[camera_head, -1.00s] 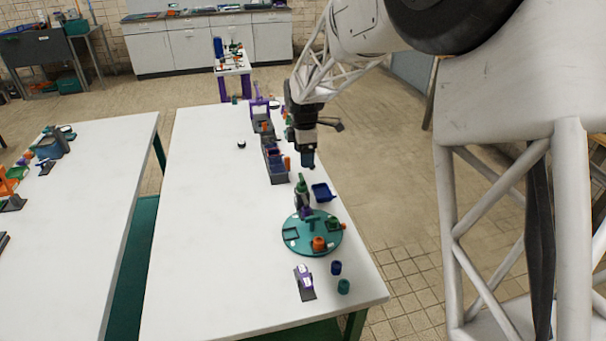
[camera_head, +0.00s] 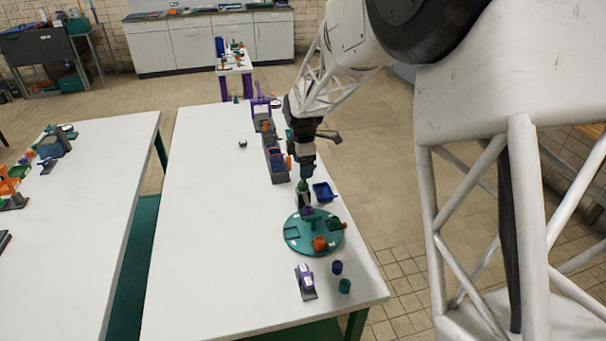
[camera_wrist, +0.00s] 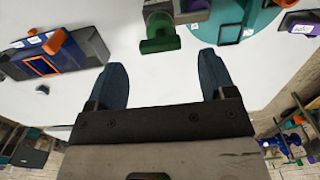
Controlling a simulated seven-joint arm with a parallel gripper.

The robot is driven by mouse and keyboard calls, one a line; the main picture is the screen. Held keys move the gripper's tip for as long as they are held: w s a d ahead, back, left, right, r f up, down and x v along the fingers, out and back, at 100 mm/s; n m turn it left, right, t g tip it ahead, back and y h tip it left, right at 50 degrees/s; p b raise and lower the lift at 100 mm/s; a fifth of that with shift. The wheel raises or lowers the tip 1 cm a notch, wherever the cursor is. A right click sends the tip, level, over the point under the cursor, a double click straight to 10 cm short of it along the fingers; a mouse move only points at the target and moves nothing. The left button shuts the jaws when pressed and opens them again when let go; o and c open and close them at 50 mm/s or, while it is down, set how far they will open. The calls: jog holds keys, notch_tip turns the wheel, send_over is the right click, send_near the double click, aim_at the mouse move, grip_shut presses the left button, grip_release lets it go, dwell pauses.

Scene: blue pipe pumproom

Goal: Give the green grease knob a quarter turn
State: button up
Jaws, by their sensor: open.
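The green grease knob (camera_wrist: 160,36) shows in the wrist view at the top middle, with a grey body (camera_wrist: 190,11) beside it. In the head view the knob (camera_head: 302,186) tops a dark upright piece near the turntable. My gripper (camera_wrist: 162,72) is open and empty, with one blue finger toward each side of the picture. The knob lies just past the fingertips, roughly centred between them, and I see no contact. In the head view my gripper (camera_head: 307,174) is right above the knob and hides part of its top.
A teal turntable (camera_head: 301,243) with small parts stands in front of the knob piece. The left part of the white table (camera_head: 205,235) is mostly clear.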

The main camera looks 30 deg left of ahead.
aim_at(303, 183)
jog(key=shift+f, duration=1.8)
jog(key=shift+c, duration=0.4)
jog(key=c, duration=0.9)
jog(key=shift+o, duration=0.2)
jog(key=shift+m, duration=0.4)
